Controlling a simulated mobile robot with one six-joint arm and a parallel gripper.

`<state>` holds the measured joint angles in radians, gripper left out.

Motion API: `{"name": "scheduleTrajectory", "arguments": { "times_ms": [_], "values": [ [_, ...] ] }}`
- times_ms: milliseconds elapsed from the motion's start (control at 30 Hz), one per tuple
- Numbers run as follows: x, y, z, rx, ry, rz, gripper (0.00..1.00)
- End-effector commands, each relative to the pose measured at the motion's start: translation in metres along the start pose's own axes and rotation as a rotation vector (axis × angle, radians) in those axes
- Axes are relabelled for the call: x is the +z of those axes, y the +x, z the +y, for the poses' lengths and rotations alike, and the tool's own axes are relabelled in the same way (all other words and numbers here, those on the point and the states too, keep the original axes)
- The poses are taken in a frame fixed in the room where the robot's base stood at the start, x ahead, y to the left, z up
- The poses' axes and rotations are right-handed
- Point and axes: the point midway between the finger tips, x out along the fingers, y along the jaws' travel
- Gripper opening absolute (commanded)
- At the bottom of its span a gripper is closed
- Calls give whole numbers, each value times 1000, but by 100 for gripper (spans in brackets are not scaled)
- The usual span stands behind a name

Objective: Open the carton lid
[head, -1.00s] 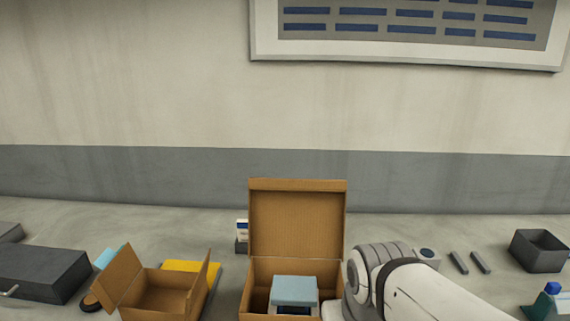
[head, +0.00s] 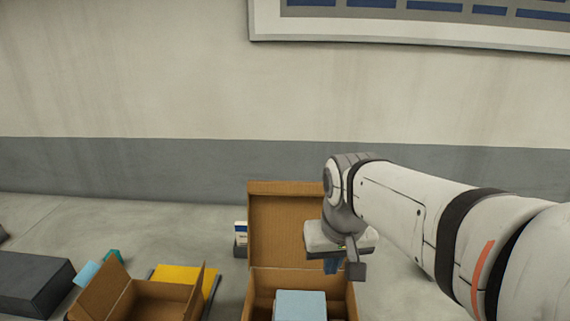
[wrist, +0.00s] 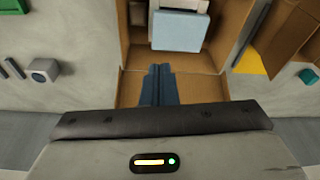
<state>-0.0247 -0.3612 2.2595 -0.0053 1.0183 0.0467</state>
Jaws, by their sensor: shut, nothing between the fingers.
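The brown carton (head: 262,292) stands on the counter at the centre bottom of the head view. Its lid (head: 280,222) stands upright at the back, open, with its right part hidden by my arm. A light blue block (head: 300,305) sits inside; it also shows in the wrist view (wrist: 180,32). My gripper (head: 344,270) is shut and empty, pointing down at the right side of the carton, in front of the lid. In the wrist view the shut fingers (wrist: 160,72) appear over the lid (wrist: 205,90).
A smaller open carton (head: 160,300) and a yellow folder (head: 188,278) lie to the left. A dark grey box (head: 32,285) is at the far left. A small white and blue item (head: 240,232) stands behind, left of the lid. My arm covers the right side.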

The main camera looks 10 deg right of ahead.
Motion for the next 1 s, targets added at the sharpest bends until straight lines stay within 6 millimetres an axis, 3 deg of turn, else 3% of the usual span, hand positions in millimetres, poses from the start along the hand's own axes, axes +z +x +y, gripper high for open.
{"name": "scheduleTrajectory", "arguments": {
  "times_ms": [33,200,500,600,733,1000],
  "values": [
    [-29,-15,0,1,12,-14,0],
    [-115,-49,-1,5,56,-67,0],
    [-244,-75,-5,17,126,-152,0],
    [-272,-76,-6,21,144,-173,0],
    [-296,-75,-7,25,162,-192,0],
    [-305,-62,-7,27,172,-206,0]
  ]
}}
